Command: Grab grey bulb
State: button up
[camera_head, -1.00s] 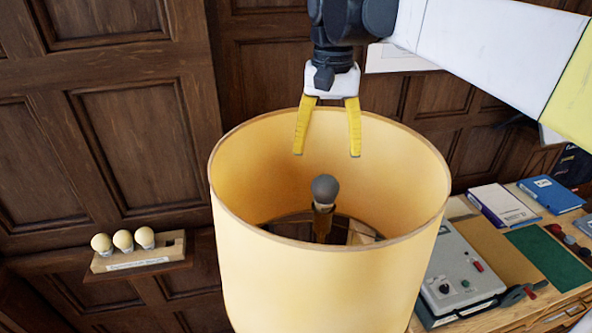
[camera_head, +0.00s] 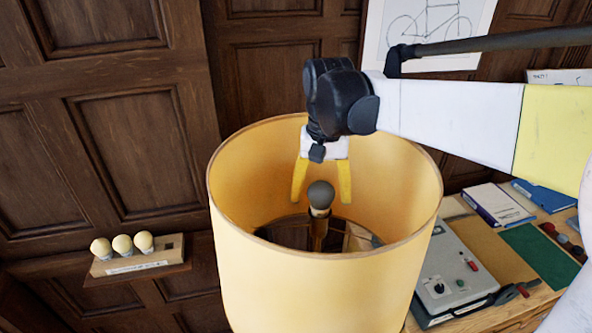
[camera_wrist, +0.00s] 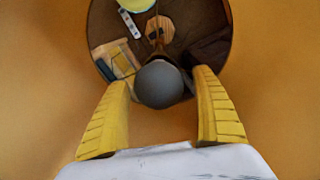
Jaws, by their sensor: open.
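The grey bulb (camera_head: 321,194) sits upright on its stem in the middle of the yellow lampshade (camera_head: 330,292). In the wrist view the bulb (camera_wrist: 159,84) shows from above, between and just beyond the fingertips. My gripper (camera_head: 321,198) reaches down inside the shade with its yellow fingers spread, one to each side of the bulb in the picture. It is open and empty; its fingers also flank the bulb in the wrist view (camera_wrist: 160,82). I cannot tell whether the fingertips are level with the bulb.
The shade's wall surrounds my gripper, with some room on all sides. At left, a small wall shelf (camera_head: 140,272) holds 3 pale bulbs (camera_head: 123,245). At right, a desk bears a grey control box (camera_head: 452,275), books (camera_head: 497,205) and a green mat (camera_head: 542,256).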

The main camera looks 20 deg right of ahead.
jog(key=c, duration=1)
jog(key=shift+c, duration=0.2)
jog(key=shift+r, duration=0.1)
